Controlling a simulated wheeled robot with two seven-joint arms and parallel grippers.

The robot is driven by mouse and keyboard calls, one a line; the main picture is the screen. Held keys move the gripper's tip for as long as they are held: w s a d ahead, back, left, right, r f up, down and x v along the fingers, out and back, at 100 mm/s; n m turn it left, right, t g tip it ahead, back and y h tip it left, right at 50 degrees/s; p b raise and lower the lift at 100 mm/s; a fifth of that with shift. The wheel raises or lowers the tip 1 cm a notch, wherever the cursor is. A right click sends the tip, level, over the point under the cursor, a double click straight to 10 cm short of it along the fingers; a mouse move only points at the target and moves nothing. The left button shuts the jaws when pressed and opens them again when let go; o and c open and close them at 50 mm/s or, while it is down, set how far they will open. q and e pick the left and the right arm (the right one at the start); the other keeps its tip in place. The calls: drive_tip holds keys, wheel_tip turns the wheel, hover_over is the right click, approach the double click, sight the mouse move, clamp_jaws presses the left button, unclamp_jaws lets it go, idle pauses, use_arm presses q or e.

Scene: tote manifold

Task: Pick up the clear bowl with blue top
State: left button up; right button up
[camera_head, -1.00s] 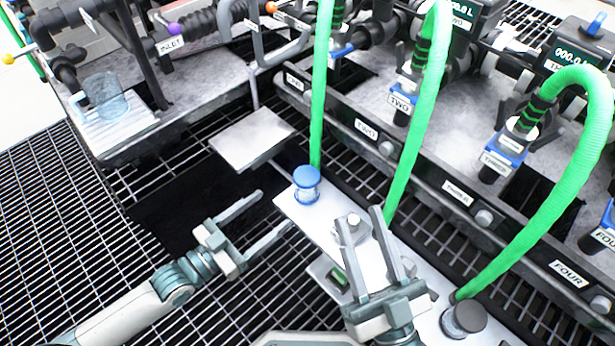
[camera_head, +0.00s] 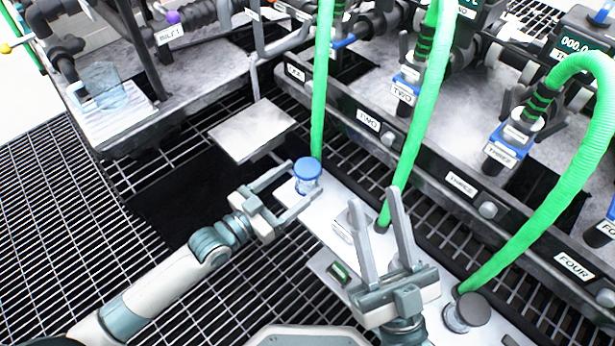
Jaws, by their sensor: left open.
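The clear bowl with blue top (camera_head: 307,172) stands upright at the far end of the white shelf. My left gripper (camera_head: 303,178) is open, with its fingers reaching to either side of the bowl. I cannot tell whether either finger touches it. My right gripper (camera_head: 377,205) is open and points away from me over the shelf, well to the right of the bowl. A small pale block (camera_head: 343,228) on the shelf is partly hidden behind its left finger.
Green hoses (camera_head: 408,130) rise close behind the bowl and shelf. A dark-topped container (camera_head: 467,312) stands at the shelf's near end. A grey plate (camera_head: 252,129) lies beyond the bowl. A clear container (camera_head: 108,90) sits at upper left. Dark grating surrounds the shelf.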

sight(299, 180)
use_arm(q)
drive_tip(key=shift+x, duration=1.2)
drive_tip(key=shift+w+d, duration=0.2)
use_arm(e)
drive_tip(key=shift+d+r+t, duration=0.35)
drive_tip(key=shift+r+t, duration=0.15)
drive_tip(key=shift+r, duration=0.1)
drive_tip(key=shift+w, duration=0.1)
